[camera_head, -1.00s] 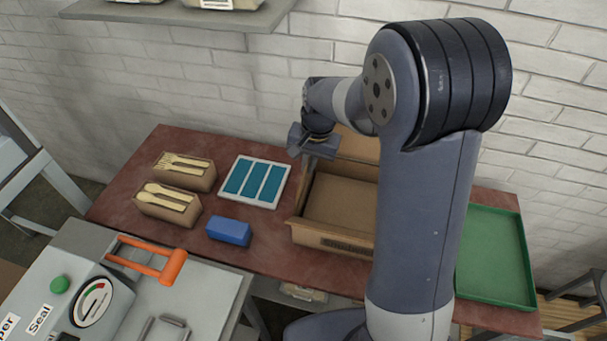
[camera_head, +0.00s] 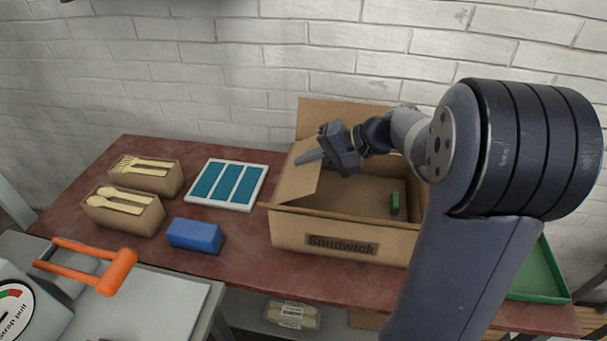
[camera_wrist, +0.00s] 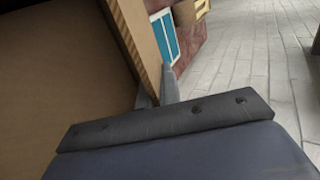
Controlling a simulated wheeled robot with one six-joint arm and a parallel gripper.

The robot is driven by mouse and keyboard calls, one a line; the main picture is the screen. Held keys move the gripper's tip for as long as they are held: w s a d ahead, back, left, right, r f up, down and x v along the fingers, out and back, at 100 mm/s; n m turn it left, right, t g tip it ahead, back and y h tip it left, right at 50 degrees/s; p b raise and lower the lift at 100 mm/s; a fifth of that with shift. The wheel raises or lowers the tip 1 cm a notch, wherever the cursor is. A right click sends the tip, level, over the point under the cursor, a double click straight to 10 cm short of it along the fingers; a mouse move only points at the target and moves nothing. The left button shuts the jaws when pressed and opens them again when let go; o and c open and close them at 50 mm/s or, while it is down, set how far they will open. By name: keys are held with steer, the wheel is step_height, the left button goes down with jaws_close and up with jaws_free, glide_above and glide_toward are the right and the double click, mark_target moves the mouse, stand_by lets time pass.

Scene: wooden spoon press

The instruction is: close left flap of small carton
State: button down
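The small brown carton (camera_head: 335,240), labelled "Snudwick", stands open on the red-brown table. Its left flap (camera_head: 297,183) stands up, tilted, at the carton's left side. Its back flap (camera_head: 340,117) stands upright. My arm hides the carton's right side.
A green item (camera_head: 395,204) is inside the carton. Left of it are a blue block (camera_head: 195,235), a white tray with teal strips (camera_head: 228,185), and two boxes of wooden cutlery (camera_head: 123,212). A green tray (camera_head: 540,278) is at the right.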

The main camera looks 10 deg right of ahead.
steer(key=f+y+b, duration=0.1)
steer(key=b, duration=0.1)
steer(key=f+y+b, duration=0.1)
steer(key=shift+s+d+t+b, duration=0.15)
steer(key=shift+d+t+b, duration=0.15)
steer(key=shift+t+b, duration=0.1)
steer(key=shift+y+b, duration=0.4)
steer(key=shift+b, duration=0.1)
steer(key=c, duration=1.6)
jaws_free()
step_height(320, 180, up, 10)
steer(key=shift+r+p, duration=0.1)
steer(key=shift+p, duration=0.95)
